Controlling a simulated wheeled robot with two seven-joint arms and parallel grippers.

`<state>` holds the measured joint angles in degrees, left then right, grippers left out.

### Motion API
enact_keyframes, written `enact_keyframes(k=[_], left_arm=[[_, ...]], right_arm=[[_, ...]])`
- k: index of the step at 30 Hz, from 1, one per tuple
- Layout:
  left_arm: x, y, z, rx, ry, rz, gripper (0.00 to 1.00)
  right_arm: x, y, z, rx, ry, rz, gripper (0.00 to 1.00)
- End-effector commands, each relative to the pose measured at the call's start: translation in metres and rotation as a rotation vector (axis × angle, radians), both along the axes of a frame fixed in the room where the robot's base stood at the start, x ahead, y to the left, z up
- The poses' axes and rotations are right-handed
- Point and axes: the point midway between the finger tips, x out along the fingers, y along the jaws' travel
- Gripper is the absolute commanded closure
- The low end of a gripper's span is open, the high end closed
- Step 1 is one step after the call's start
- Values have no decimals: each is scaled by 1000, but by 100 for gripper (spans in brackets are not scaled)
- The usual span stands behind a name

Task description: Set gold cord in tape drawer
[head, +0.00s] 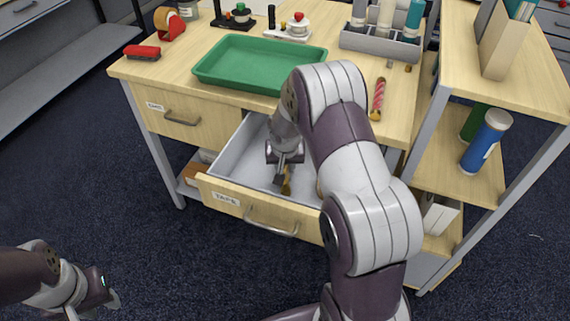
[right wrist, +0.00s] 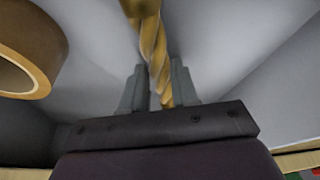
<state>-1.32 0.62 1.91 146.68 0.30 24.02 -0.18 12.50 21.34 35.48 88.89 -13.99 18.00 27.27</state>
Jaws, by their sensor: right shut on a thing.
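The tape drawer (head: 236,152), labelled TAPE, is pulled open below the table top. My right gripper (head: 281,180) reaches down inside it. The gold cord (head: 287,186) is between its fingers, low in the drawer. In the right wrist view the right gripper (right wrist: 160,92) is shut on the twisted gold cord (right wrist: 150,40). I cannot tell whether the cord touches the drawer floor. A brown tape roll (right wrist: 30,45) lies in the drawer beside the cord. My left gripper (head: 100,301) is away at the lower left, over the floor; its finger gap is unclear.
A green tray (head: 258,63) sits on the table (head: 205,45) above the drawer. A pink twisted cord (head: 377,98) lies right of it. A shelf (head: 470,180) with bottles stands at the right.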

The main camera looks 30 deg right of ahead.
Motion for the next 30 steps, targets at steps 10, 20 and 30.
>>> enact_keyframes(k=[10,20,30], left_arm=[[0,0,-2,0,0,0,63],[0,0,4,0,0,0,63],[0,0,14,0,0,0,63]], right_arm=[[0,0,-3,0,1,0,45],[-4,2,19,-1,-3,1,45],[-27,14,99,-1,-3,0,45]])
